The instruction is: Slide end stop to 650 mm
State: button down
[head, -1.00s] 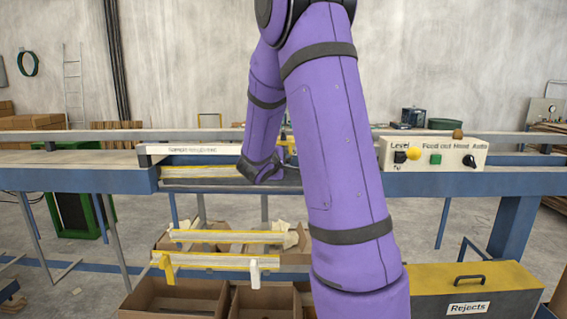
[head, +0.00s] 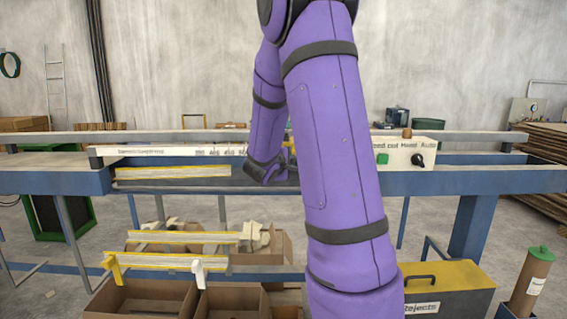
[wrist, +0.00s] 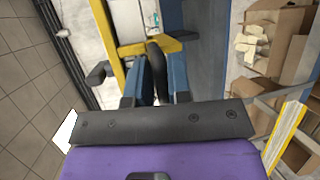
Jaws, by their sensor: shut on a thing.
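The yellow end stop (wrist: 134,48) shows in the wrist view, beside a pale strip of the rail. Its dark upright handle (wrist: 156,58) stands between the blue fingers of my gripper (wrist: 157,85), which is shut on it. In the head view my purple arm covers the gripper and most or all of the stop. A white scale strip (head: 190,151) runs along the bench to the left of my arm. Its figures are too small to read surely, and the part behind my arm is hidden, so the stop's reading cannot be told.
A control box (head: 412,153) with a green button and a black knob stands right of my arm. Cardboard boxes (head: 140,298) and a yellow-lidded rejects bin (head: 450,285) sit below in front. A brown roll with a green cap (head: 531,285) stands far right.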

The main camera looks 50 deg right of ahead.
jog(key=shift+s+d+f, duration=0.35)
jog(key=shift+s, duration=0.3)
jog(key=c, duration=1.1)
grip_release()
jog(key=shift+s+d, duration=0.1)
jog(key=shift+d, duration=0.05)
jog(key=shift+c, duration=0.2)
jog(key=shift+r, duration=0.15)
jog(key=shift+a+r, duration=0.1)
jog(key=shift+a, duration=0.2)
jog(key=v, duration=1)
jog(key=shift+a, duration=0.1)
